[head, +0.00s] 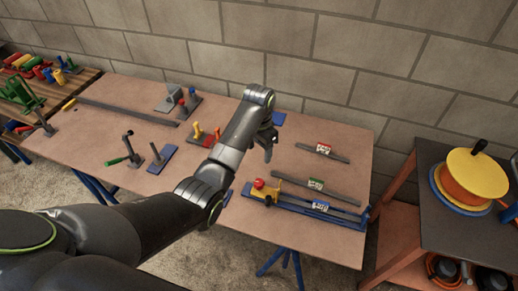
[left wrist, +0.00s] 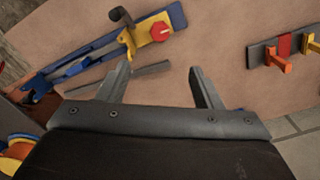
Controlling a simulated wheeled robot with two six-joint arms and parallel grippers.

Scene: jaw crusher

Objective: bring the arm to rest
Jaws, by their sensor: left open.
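My left arm comes in from the left in the head view and reaches across the table (head: 100,100). Its gripper (head: 270,143) hangs above the table's middle right, partly hidden by the wrist. In the left wrist view the left gripper (left wrist: 157,78) has its two fingers spread with nothing between them. Bare tabletop and a grey bar (left wrist: 150,69) show beyond the fingers. My right gripper is in neither view.
A blue rail with a yellow block and red knob (head: 262,187) lies at the table's front right. A small red-and-yellow fixture (head: 203,136) stands left of the wrist. A side table holds a yellow-and-orange drum (head: 472,178).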

